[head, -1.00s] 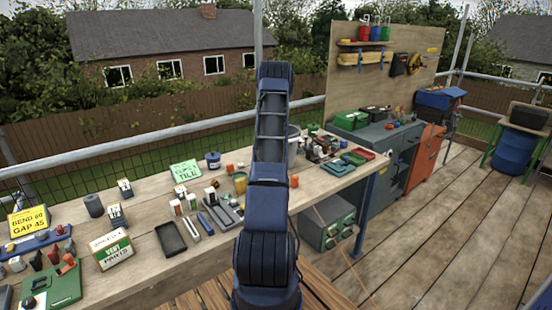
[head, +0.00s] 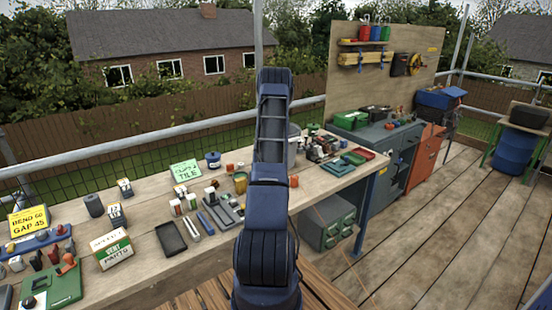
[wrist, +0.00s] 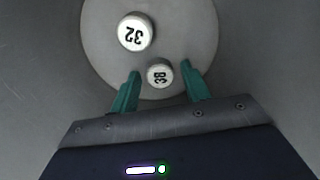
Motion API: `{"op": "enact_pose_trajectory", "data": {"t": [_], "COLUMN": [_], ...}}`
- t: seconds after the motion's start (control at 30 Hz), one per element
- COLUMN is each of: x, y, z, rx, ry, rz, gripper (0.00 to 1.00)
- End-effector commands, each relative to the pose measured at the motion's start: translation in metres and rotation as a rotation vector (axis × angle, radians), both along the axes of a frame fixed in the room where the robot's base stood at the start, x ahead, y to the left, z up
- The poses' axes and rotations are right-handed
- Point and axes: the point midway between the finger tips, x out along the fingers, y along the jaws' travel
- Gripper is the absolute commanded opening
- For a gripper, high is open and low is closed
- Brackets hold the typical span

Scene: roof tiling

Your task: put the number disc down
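In the wrist view, two white number discs lie on a round pale grey floor (wrist: 200,25) with darker grey around it. The disc marked 32 (wrist: 132,34) is beyond my left finger. A second disc, which seems to read 38 (wrist: 159,74), is between the two green fingers of my gripper (wrist: 160,70). A narrow gap shows on each side of this disc, so my gripper looks open around it without gripping. Whether this disc touches the floor is hard to tell. In the head view my gripper is hidden behind my arm.
In the head view a grey bucket (head: 294,130) stands on the workbench (head: 140,205), partly behind my arm. Small tools, tins, a dark tray (head: 171,238) and a "vent parts" box (head: 112,250) crowd the bench. A railing (head: 150,140) runs behind it.

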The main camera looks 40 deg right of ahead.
Motion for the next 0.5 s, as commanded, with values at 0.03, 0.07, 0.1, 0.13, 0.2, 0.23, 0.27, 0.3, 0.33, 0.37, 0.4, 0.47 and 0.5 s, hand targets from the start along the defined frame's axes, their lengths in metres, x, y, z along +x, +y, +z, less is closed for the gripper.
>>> {"op": "enact_pose_trajectory", "data": {"t": [0.03, 0.07, 0.1, 0.13, 0.2, 0.23, 0.27, 0.3, 0.33, 0.37, 0.4, 0.47, 0.5], "x": [0.0, 0.0, 0.0, 0.0, 0.0, 0.0, 0.0, 0.0, 0.0, 0.0, 0.0, 0.0, 0.0], "y": [0.0, 0.0, 0.0, 0.0, 0.0, 0.0, 0.0, 0.0, 0.0, 0.0, 0.0, 0.0, 0.0], "z": [0.0, 0.0, 0.0, 0.0, 0.0, 0.0, 0.0, 0.001, 0.002, 0.004, 0.006, 0.013, 0.018], "rx": [0.0, 0.0, 0.0, 0.0, 0.0, 0.0, 0.0, 0.0, 0.0, -0.001, -0.001, -0.002, -0.002], "ry": [0.0, 0.0, 0.0, 0.0, 0.0, 0.0, 0.0, 0.0, 0.0, -0.001, -0.001, -0.002, -0.002], "rz": [0.0, 0.0, 0.0, 0.0, 0.0, 0.0, 0.0, 0.0, 0.0, 0.0, 0.0, 0.0, 0.0], "gripper": [0.51, 0.51, 0.51, 0.51, 0.51, 0.51, 0.51, 0.51, 0.51, 0.51, 0.51, 0.51, 0.51]}}
